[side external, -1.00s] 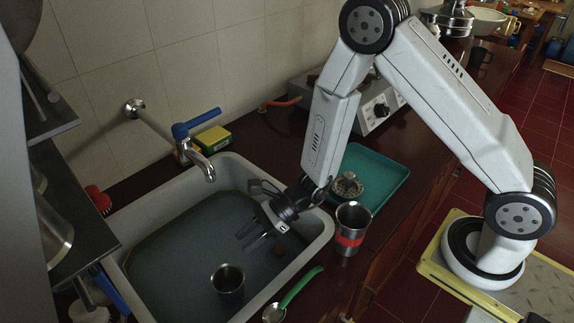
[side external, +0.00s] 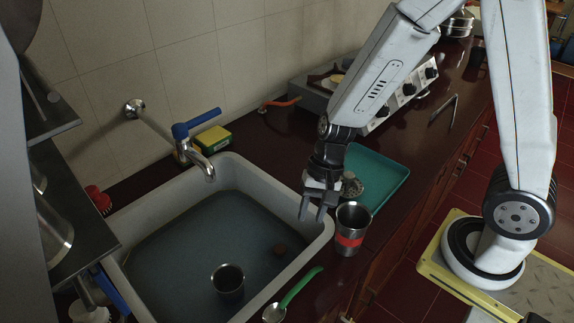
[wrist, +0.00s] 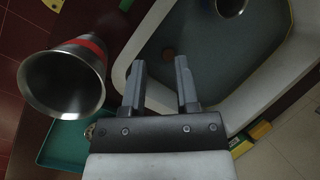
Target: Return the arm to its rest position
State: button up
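My gripper (side external: 312,211) is above the right rim of the sink, just left of the steel cup with a red band (side external: 350,229). Its fingers point down and are apart, with nothing between them. The wrist view also shows the gripper (wrist: 160,75) open and empty, with the steel cup (wrist: 66,80) at the left, apart from the fingers. My arm is bent, with its forearm slanting down over the counter.
The sink (side external: 245,170) holds water and a metal cup (side external: 228,283). A teal tray (side external: 385,174) with a metal item (side external: 350,186) lies behind the gripper. A green-handled utensil (side external: 300,287) lies in front, a faucet (side external: 195,150) stands left, and a stove (side external: 405,90) stands behind.

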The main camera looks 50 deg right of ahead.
jog(key=s+d+r+n+t+h, duration=0.1)
jog(key=d+r+n+t+h, duration=0.2)
jog(key=d+n, duration=0.5)
jog(key=shift+d+r+h, duration=0.6)
jog(key=shift+r+h, duration=0.1)
jog(key=shift+r, duration=0.35)
